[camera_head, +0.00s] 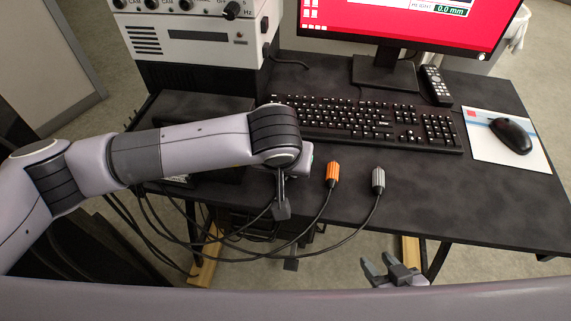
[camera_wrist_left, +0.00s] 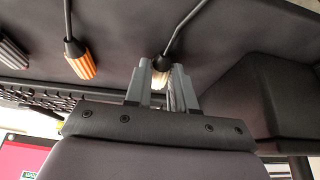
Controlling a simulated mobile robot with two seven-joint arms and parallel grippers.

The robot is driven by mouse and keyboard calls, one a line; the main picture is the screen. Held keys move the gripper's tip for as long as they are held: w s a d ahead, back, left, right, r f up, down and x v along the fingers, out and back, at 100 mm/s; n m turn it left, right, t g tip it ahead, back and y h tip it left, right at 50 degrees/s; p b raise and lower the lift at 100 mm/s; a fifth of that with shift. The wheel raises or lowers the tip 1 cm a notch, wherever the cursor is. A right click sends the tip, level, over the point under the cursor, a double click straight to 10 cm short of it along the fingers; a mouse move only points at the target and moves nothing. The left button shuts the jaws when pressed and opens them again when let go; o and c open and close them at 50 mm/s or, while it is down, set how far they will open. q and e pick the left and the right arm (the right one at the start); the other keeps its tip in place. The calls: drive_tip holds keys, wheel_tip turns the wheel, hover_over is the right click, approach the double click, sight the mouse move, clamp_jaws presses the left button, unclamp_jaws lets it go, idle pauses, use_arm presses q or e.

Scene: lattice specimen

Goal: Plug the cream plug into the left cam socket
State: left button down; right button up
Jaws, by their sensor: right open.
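The cream plug (camera_wrist_left: 159,79) is between the two fingers of my left gripper (camera_wrist_left: 162,88) in the left wrist view, its dark cable end pointing away. The fingers flank it closely, but I cannot tell whether they press on it. In the head view my left gripper (camera_head: 282,208) points down at the table's front edge, and my own arm hides the plug. The white instrument (camera_head: 195,50) at top left carries a row of round sockets (camera_head: 152,4), cut by the frame; I cannot tell the left cam socket for certain. My right gripper (camera_head: 390,272) is open and empty, in front of the table.
An orange plug (camera_head: 332,173) and a grey plug (camera_head: 378,180) lie on the black table (camera_head: 440,195) right of my left gripper. Their cables hang over the front edge. A keyboard (camera_head: 370,124), monitor (camera_head: 400,25), remote (camera_head: 436,85) and mouse (camera_head: 511,135) stand behind.

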use_arm(q)
drive_tip(key=shift+r, duration=0.1)
drive_tip(key=shift+r+p, duration=0.85)
drive_tip(key=shift+r, duration=0.85)
drive_tip(key=shift+r+p, duration=0.3)
drive_tip(key=shift+r, duration=0.45)
